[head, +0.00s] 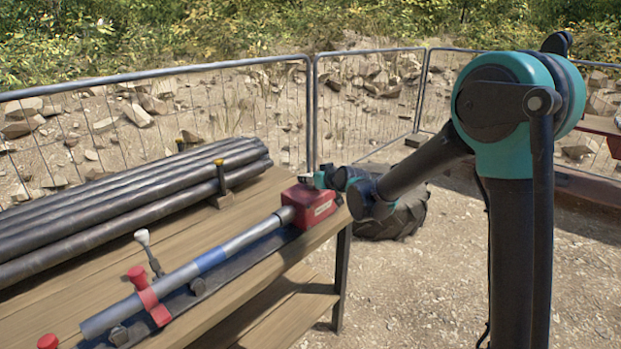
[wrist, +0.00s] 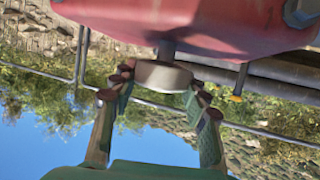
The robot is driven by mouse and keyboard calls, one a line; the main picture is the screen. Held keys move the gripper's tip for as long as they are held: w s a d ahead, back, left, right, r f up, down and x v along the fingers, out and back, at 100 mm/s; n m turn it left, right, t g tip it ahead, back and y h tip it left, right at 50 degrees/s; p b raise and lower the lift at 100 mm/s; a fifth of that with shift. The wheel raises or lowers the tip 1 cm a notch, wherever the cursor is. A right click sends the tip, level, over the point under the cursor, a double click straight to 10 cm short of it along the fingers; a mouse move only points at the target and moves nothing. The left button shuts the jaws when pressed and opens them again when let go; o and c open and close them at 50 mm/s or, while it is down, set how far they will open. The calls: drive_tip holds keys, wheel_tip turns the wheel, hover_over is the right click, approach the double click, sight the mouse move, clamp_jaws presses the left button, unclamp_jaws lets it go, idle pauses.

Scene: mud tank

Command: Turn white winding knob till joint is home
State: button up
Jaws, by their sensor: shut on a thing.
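The red housing (head: 312,203) sits at the right end of the bench, with a grey pipe (head: 240,240) running into its left side. The pipe has a blue band (head: 212,260). A pale round knob (wrist: 163,76) on a short dark shaft sticks out of the red housing (wrist: 210,25) in the wrist view. My gripper (wrist: 160,84) is shut on this knob, with a finger on each side of its rim. In the head view my gripper (head: 322,178) is at the housing's far top corner. The knob is mostly hidden there.
A red clamp (head: 149,298) holds the pipe near its left end. A white-topped lever (head: 142,237) stands behind the pipe. Several dark pipes (head: 120,205) lie along the back of the wooden bench (head: 185,235). A mesh fence (head: 240,100) and a tyre (head: 402,218) are beyond.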

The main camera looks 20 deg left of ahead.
drive_tip(key=shift+m+t+h, duration=1.4)
drive_tip(key=shift+m+h, duration=0.8)
drive_tip(key=m+h, duration=0.1)
drive_tip(key=h, duration=0.1)
drive_tip(key=m+t+h, duration=0.1)
drive_tip(key=m+h, duration=0.1)
drive_tip(key=shift+s+a+m, duration=0.1)
drive_tip(key=shift+a+m, duration=0.05)
drive_tip(key=shift+m, duration=0.15)
drive_tip(key=m+h, duration=0.4)
drive_tip(key=h, duration=0.1)
drive_tip(key=shift+m+g+h, duration=1.1)
drive_tip(key=shift+m+h, duration=1.2)
drive_tip(key=shift+m, duration=0.1)
drive_tip(key=shift+d, duration=0.2)
drive_tip(key=o, duration=1.2)
